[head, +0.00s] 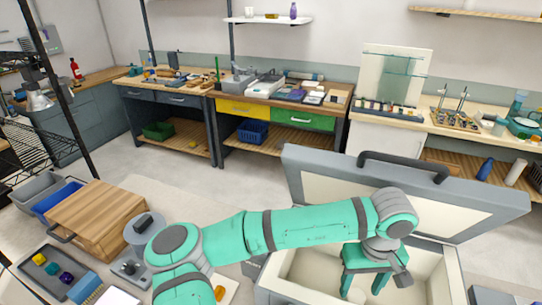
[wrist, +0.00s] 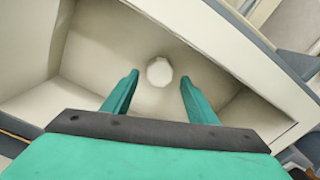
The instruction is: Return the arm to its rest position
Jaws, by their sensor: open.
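My teal arm reaches to the right across the head view. My gripper (head: 365,283) points down inside a cream-lined box (head: 290,270) whose lid (head: 405,185) stands open. In the wrist view my gripper (wrist: 158,92) is open, with its two fingers apart and nothing held between them. A small pale round spot (wrist: 160,72) shows on the box's inner surface beyond the fingertips; I cannot tell what it is.
The raised lid has a dark handle (head: 405,163) and stands behind my forearm. A wooden box (head: 95,215) and a dark tray (head: 52,275) with small coloured blocks are at the left. Workbenches (head: 270,95) line the back wall, with open floor before them.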

